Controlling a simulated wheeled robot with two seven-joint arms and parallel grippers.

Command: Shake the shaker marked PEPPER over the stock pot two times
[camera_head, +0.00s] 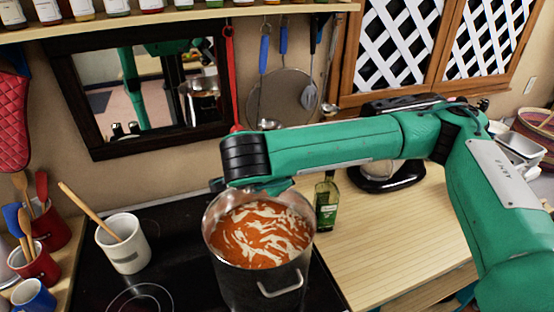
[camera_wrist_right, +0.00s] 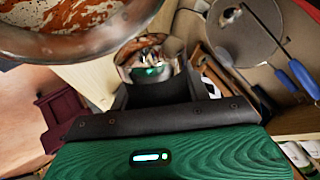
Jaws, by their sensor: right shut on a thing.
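The stock pot (camera_head: 283,277) stands on the black stove in the head view, full of orange-red soup with pale streaks. Its rim and inside also show at the upper left of the right wrist view (camera_wrist_right: 75,42). My right arm reaches in from the right, and my right gripper (camera_wrist_right: 152,88) is shut on a shaker (camera_wrist_right: 148,58) with a shiny metal end. In the head view the hand is at the pot's back rim; its fingers and the shaker are hidden there. No PEPPER marking is readable. My left gripper is not in view.
A dark green bottle (camera_head: 326,203) stands just right of the pot. A white crock (camera_head: 124,247) with a wooden spoon stands to its left. Utensils (camera_head: 263,56) hang on the back wall behind my arm. The wooden counter (camera_head: 390,240) at the right is mostly clear.

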